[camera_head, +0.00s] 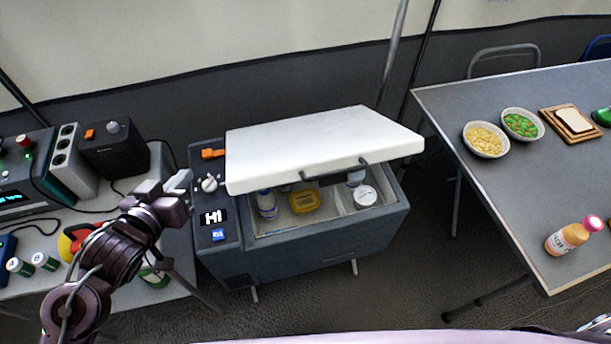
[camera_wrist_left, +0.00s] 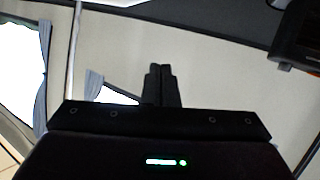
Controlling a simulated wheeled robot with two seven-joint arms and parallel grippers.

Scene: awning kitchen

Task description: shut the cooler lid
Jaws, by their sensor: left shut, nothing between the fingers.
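The cooler (camera_head: 320,240) is a dark grey box on short legs in the middle of the head view. Its white lid (camera_head: 310,145) is partly open, tilted above the box, with dark handle brackets on its front edge. Inside the box a bottle, a yellow container (camera_head: 304,201) and a white-topped tub (camera_head: 365,195) show. My left gripper (camera_head: 182,182) is just left of the cooler's control panel, apart from the lid as far as I can tell. Its fingers are together and empty, as the left wrist view (camera_wrist_left: 160,85) also shows. My right gripper is not in view.
A side table (camera_head: 85,285) at left holds a black box (camera_head: 112,150), cans and a red-yellow item. A grey table (camera_head: 515,190) at right holds bowls, bread on a board and a bottle (camera_head: 568,238). Poles stand behind the cooler. Floor shows between cooler and right table.

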